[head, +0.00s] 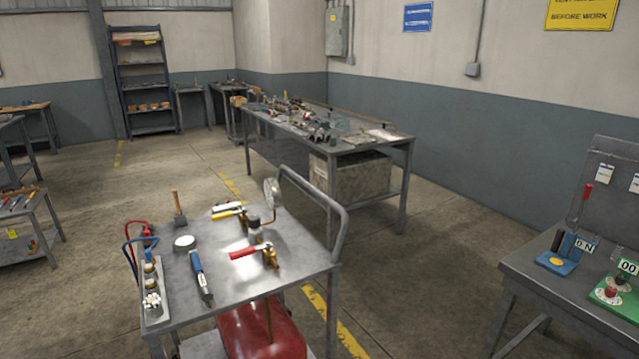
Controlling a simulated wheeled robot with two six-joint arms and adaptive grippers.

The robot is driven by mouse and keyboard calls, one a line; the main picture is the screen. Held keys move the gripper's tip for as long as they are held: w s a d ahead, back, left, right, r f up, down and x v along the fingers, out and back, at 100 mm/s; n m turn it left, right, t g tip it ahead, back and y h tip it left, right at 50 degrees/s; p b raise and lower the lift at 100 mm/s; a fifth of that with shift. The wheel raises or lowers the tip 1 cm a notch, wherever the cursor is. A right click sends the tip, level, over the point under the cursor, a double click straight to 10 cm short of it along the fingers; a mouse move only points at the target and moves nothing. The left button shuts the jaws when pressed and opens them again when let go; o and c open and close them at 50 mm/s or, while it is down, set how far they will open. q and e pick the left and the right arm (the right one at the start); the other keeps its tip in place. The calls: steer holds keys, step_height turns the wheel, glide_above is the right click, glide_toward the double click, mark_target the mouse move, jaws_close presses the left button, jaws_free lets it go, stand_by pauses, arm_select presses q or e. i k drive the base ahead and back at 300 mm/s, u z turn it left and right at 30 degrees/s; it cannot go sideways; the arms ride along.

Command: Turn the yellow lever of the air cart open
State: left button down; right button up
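The air cart (295,262) stands in the lower middle of the head view, a grey metal cart with a bent push handle (330,200) at its right side. A yellow lever (228,206) lies near the back of its top, on a brass fitting, pointing left. A red lever (249,251) on a second brass valve (270,257) sits nearer the front, also pointing left. A round gauge (272,190) stands behind them. A red tank (262,330) is on the shelf below. Neither of my grippers is in view.
The cart top also holds a blue tool (201,277), a white round piece (184,242), a wooden-handled tool (178,205) and a small tray (152,290). A grey bench (545,275) with a blue and a green base stands right. A cluttered table (395,150) stands behind. Floor lies between.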

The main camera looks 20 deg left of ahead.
mark_target(220, 217)
steer(key=u, duration=0.05)
steer(key=k, duration=0.5)
steer(key=u, duration=2.25)
steer(key=i, duration=3.95)
steer(key=z, duration=3.9)
